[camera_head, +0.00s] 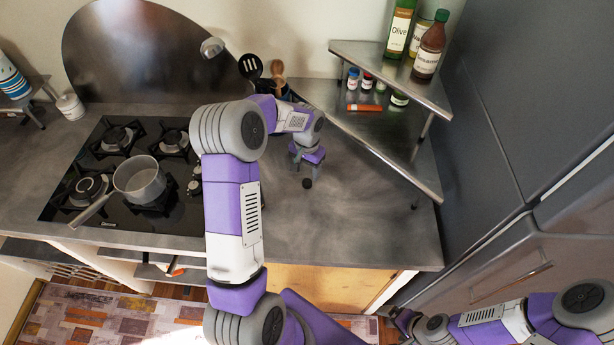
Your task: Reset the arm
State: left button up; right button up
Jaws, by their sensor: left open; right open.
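My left arm rises from the bottom middle, bends at the elbow over the counter and points away from me. My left gripper (307,182) is open and hangs over the bare counter (345,222), right of the hob. No object shows in it. Its height above the counter is hard to tell. My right arm comes in from the lower right corner. My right gripper (402,320) is open at the bottom, beyond the counter's front edge, over the floor side. It is small and partly cut off, and I see nothing held in it.
A gas hob (178,215) with a metal saucepan (139,178) lies left of my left arm. A metal corner shelf (410,160) with bottles and spice jars stands right of my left gripper. A utensil holder is partly hidden behind my arm. A dark fridge (500,110) bounds the right.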

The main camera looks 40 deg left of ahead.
pick_arm(q)
notch_tip(320, 180, up, 6)
